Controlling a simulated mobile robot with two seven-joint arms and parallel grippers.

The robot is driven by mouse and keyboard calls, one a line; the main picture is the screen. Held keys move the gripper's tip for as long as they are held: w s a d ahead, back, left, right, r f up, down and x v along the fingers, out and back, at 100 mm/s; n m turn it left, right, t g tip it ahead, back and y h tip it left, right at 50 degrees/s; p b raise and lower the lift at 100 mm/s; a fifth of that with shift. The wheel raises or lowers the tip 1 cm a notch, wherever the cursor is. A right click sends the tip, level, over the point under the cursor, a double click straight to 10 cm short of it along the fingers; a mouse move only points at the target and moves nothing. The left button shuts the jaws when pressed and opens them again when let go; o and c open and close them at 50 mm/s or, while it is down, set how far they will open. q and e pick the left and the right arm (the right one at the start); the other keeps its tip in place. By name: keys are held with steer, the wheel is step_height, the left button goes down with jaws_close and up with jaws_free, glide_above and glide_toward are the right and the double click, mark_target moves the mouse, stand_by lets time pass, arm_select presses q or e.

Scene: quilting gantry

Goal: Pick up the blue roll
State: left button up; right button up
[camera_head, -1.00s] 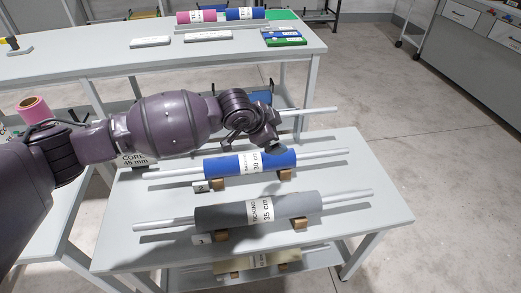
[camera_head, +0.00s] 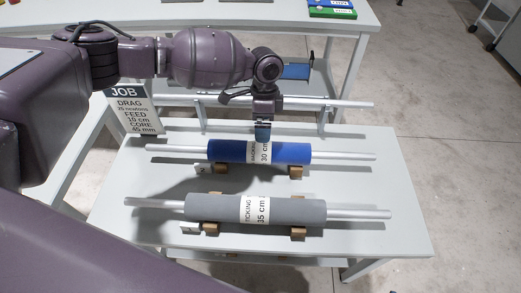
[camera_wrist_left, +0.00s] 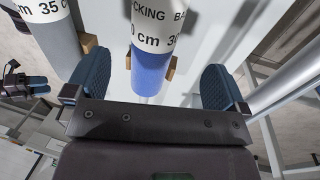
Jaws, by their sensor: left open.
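The blue roll (camera_head: 225,150) lies sideways on wooden blocks on the pale table, with a metal rod through it and a white 30 cm label around its middle. My left gripper (camera_head: 263,136) points down just above the roll's label area, partly covering its back edge. In the left wrist view its two blue-grey fingers (camera_wrist_left: 155,88) are wide apart, with the blue roll (camera_wrist_left: 150,78) between and beyond them. The fingers look clear of the roll on both sides.
A grey roll (camera_head: 215,208) labelled 35 cm lies on blocks nearer on the same table (camera_head: 400,225). Another bare metal rod (camera_head: 345,103) runs behind the blue roll. A JOB sign (camera_head: 132,108) stands at the back left. The table's right side is clear.

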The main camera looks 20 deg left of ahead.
mark_target(260, 151)
arm_select(q)
steer(key=f, duration=0.4)
steer(key=shift+s+d+f, duration=0.15)
steer(key=shift+s+f, duration=0.2)
steer(key=f, duration=0.1)
steer(key=s+f, duration=0.1)
steer(key=f, duration=0.1)
steer(key=f+b, duration=0.1)
steer(key=shift+s+a+f, duration=0.2)
steer(key=shift+s+a, duration=0.1)
steer(key=shift+s, duration=0.05)
steer(key=shift+f, duration=0.3)
steer(key=shift+r, duration=0.1)
steer(key=c, duration=1.4)
